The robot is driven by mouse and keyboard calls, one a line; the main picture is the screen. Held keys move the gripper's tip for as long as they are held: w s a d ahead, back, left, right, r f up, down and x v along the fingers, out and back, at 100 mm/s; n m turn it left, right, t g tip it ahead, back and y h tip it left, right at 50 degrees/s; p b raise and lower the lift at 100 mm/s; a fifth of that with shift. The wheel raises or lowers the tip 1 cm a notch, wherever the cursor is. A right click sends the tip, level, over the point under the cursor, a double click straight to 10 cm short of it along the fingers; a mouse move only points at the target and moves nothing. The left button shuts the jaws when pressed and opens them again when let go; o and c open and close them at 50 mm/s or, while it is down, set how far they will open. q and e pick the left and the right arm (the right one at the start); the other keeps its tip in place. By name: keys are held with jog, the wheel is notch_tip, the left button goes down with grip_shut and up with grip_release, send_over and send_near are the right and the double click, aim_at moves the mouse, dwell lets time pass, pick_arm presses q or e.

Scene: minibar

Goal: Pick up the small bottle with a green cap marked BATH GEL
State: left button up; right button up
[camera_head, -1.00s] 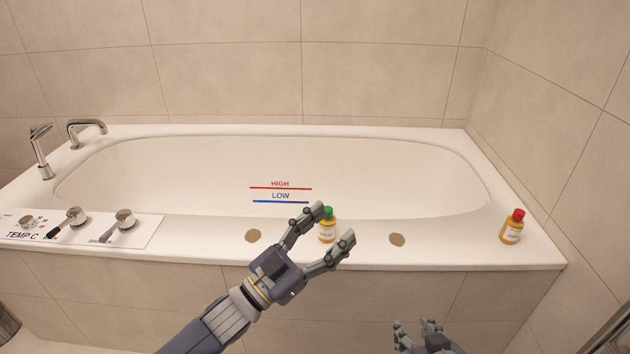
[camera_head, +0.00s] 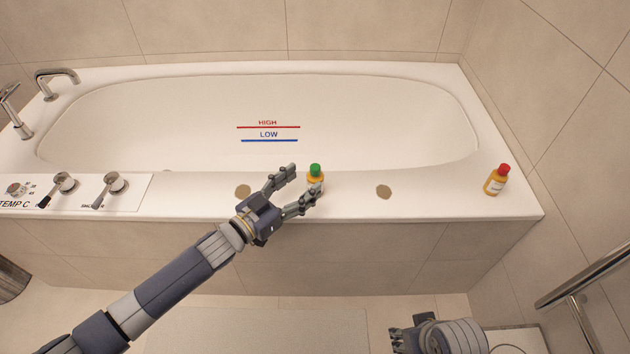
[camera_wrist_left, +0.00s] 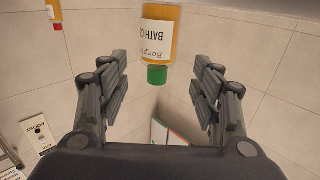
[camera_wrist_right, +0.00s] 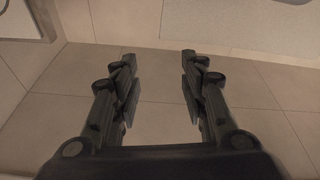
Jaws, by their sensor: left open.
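The small yellow-orange bottle with a green cap (camera_head: 315,172) stands upright on the front rim of the bathtub. In the left wrist view the bottle (camera_wrist_left: 160,35) appears upside down with "BATH" readable on its white label. My left gripper (camera_head: 302,182) is open just left of and in front of it, its fingers pointing toward it; one finger partly hides the bottle's lower part. In the left wrist view the bottle is centred between the fingers, with no contact visible. My right gripper (camera_wrist_right: 160,65) is open and empty, low in front of the tub.
A similar bottle with a red cap (camera_head: 496,181) stands at the rim's right end. A control panel (camera_head: 128,195) with knobs is at the left, a metal rail (camera_head: 585,275) at the right. The tub basin (camera_head: 180,120) is empty.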

aim_at(309, 179)
pick_arm(q)
jog(key=b+x, duration=0.1)
jog(key=x, duration=0.4)
jog(key=shift+d, duration=0.1)
pick_arm(e)
jog(key=v, duration=0.4)
jog(key=shift+w+r, duration=0.1)
jog(key=shift+r, duration=0.15)
pick_arm(q)
jog(key=c, duration=1.2)
